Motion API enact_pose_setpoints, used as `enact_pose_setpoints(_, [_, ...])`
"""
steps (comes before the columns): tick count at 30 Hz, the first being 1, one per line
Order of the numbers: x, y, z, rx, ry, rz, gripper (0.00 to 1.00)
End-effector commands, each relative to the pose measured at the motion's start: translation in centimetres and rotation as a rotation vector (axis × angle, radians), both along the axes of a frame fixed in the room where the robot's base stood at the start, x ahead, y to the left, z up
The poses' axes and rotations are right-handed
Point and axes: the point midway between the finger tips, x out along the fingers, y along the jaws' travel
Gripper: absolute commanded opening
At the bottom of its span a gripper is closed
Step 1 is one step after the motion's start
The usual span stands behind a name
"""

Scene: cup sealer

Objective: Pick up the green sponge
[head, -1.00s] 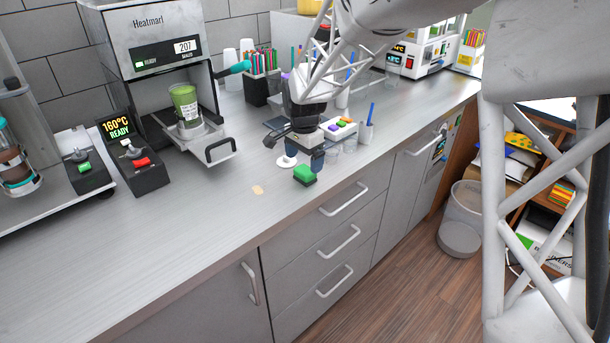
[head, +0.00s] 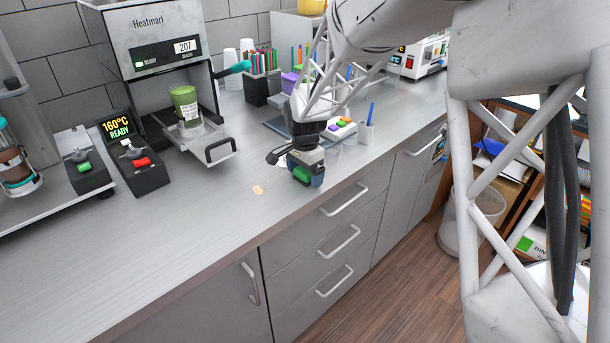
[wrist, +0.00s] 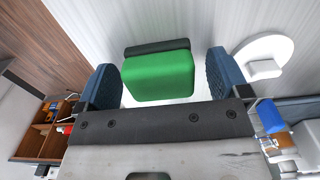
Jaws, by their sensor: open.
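The green sponge (head: 303,174) with a dark layer lies on the grey counter near its front edge. In the wrist view the sponge (wrist: 158,76) sits between the two blue fingers of my gripper (wrist: 160,80), with a gap on each side. My gripper (head: 305,177) is open and low over the sponge in the head view, partly hiding it. The fingers do not appear to touch it.
A white round piece (wrist: 262,62) lies beside one finger. A tray with coloured blocks (head: 341,127) and a cup with a blue pen (head: 367,132) stand behind my gripper. The sealer holds a green cup (head: 186,105). The counter's left front is clear.

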Motion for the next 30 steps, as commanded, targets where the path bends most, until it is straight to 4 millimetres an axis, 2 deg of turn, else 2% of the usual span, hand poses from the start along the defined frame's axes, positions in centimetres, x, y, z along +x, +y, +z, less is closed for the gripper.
enact_pose_setpoints(16, [0.0, 0.0, -0.01, 0.001, -0.001, 0.0, 0.92])
enact_pose_setpoints(27, [0.0, 0.0, 0.0, 0.001, -0.001, 0.0, 0.37])
enact_pose_setpoints(30, [0.0, 0.0, 0.0, 0.001, -0.001, 0.0, 0.37])
